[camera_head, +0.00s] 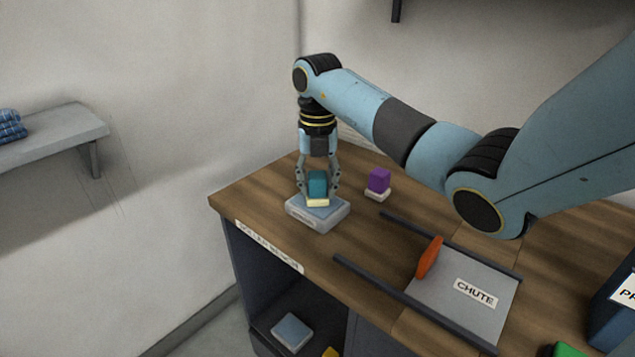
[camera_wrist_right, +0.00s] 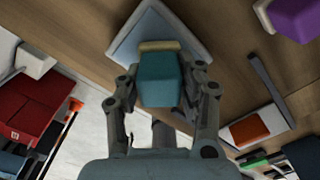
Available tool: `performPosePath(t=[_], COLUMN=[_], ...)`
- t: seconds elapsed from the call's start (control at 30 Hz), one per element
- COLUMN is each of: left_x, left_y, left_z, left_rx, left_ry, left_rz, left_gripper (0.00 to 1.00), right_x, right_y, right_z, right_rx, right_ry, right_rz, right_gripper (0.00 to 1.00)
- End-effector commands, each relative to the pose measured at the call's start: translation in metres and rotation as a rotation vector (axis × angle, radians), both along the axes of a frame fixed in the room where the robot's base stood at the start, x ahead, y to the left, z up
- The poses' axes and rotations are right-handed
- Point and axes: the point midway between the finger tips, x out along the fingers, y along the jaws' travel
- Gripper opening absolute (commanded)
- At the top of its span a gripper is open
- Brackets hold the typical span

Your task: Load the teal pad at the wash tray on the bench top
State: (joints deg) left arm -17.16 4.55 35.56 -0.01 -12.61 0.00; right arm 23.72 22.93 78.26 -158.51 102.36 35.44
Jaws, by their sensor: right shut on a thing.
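A teal pad (camera_head: 317,184) with a cream underside is between the fingers of my right gripper (camera_head: 319,190). In the right wrist view the teal pad (camera_wrist_right: 159,78) sits between both fingers of the right gripper (camera_wrist_right: 160,95), which is shut on it. The wash tray (camera_head: 319,213) is a pale grey block with a blue top on the bench top (camera_head: 250,200). The pad is directly over the tray's top; I cannot tell whether its cream underside touches it. The tray (camera_wrist_right: 190,32) also shows behind the pad in the wrist view. My left gripper is not in view.
A purple pad (camera_head: 379,180) on a small white base stands right of the tray. A chute (camera_head: 470,305) with dark rails and an orange piece (camera_head: 429,257) lies nearer the front. A blue-topped block (camera_head: 292,331) sits on the shelf below. A dark bin (camera_head: 615,310) stands far right.

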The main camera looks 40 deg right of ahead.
Motion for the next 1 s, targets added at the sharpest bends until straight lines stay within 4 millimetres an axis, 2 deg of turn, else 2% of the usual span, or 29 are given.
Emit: performPosePath(t=[0.33, 1.0], left_x=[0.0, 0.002], left_y=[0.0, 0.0], left_z=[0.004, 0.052], left_rx=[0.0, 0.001], left_ry=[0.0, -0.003], left_rz=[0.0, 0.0], left_gripper=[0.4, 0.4], right_x=[-0.001, 0.0], right_y=[0.001, 0.0], right_z=[0.003, 0.063], right_rx=[0.001, 0.001], right_ry=[0.003, 0.001], right_rz=[0.0, 0.0], right_gripper=[0.1, 0.1])
